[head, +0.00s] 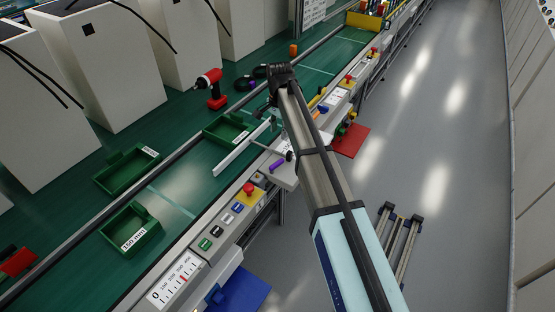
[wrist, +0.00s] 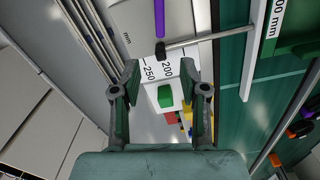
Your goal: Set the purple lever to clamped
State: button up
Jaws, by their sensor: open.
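The purple lever (head: 277,164) shows in the head view just left of my arm, on the light-coloured rail along the bench's front. In the wrist view the purple lever (wrist: 159,18) is a narrow bar at the top middle, running out of the frame. Just below it is a black knob (wrist: 160,52) at the end of a metal rod. My gripper (wrist: 160,74) is open, with its two fingers apart and nothing between them. The lever lies beyond the fingertips, with no contact visible. In the head view my arm hides most of the gripper.
A white fence bar (head: 241,149) stands over the green belt beside the lever. Green trays (head: 128,170) and a red drill (head: 211,90) are on the bench. A panel with coloured buttons and a red stop button (head: 249,188) lies nearer.

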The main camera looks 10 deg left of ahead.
aim_at(279, 161)
notch_tip(279, 161, down, 15)
jog(key=p, duration=0.4)
jog(key=shift+f, duration=0.2)
jog(key=shift+c, duration=0.4)
grip_shut()
